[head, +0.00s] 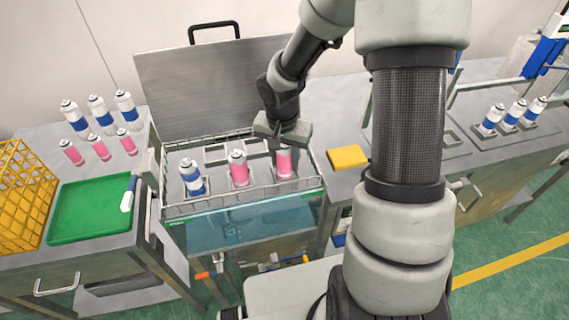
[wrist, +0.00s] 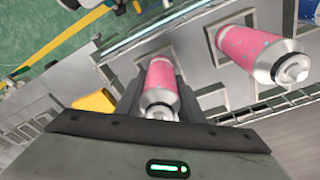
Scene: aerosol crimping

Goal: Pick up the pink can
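The pink can (head: 284,163) at the right end of the wire-sided tray stands upright, with its top hidden by my gripper in the head view. My gripper (head: 283,143) is above it, pointing down. In the wrist view this pink can (wrist: 160,80) is between my two dark fingers (wrist: 159,90), which look flush against its sides, so my gripper appears shut on it. The can still looks to be at its slot. A second pink can (head: 239,170) stands to its left and also shows in the wrist view (wrist: 245,45).
A blue-banded can (head: 191,177) shares the tray (head: 215,206). Several blue-banded and pink cans stand at left by a green mat (head: 90,210) and yellow basket (head: 20,190). A yellow block (head: 347,157) lies right of the tray. The raised metal lid (head: 200,95) stands behind.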

